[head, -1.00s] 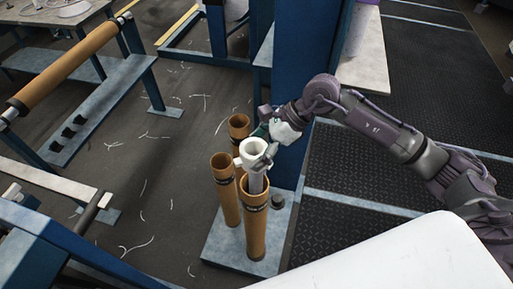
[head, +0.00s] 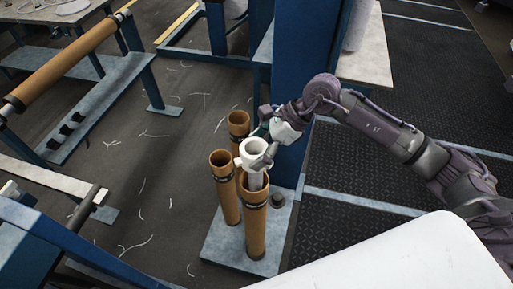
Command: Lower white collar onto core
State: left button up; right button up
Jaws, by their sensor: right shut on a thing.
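The white collar (head: 254,149) is a short white ring with a small side lug, seen in the head view at the middle. My right gripper (head: 262,146) is shut on its right side. The collar is held above the mouth of the front brown core (head: 254,220), an upright cardboard tube with a dark band near its top. A pale grey shaft shows between the collar and that mouth. Whether the collar touches the core cannot be told. My left gripper is not in view.
Two more brown tubes stand close by, one at left (head: 226,190) and one behind (head: 238,125), on a grey base plate (head: 222,243). A blue post (head: 296,90) rises just right of them. Dark floor with white thread scraps lies to the left.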

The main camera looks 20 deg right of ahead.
jog(key=shift+f+b, duration=1.45)
jog(key=shift+f, duration=0.25)
jog(key=shift+a, duration=0.1)
jog(key=shift+b, duration=0.3)
notch_tip(320, 180, down, 5)
jog(key=b, duration=0.4)
jog(key=shift+b, duration=0.3)
jog(key=shift+a, duration=0.15)
jog(key=shift+b, duration=0.35)
jog(key=shift+w+a+f+b, duration=0.1)
jog(key=shift+a+f+b, duration=0.05)
jog(key=shift+f+b, duration=0.75)
jog(key=shift+c, duration=0.4)
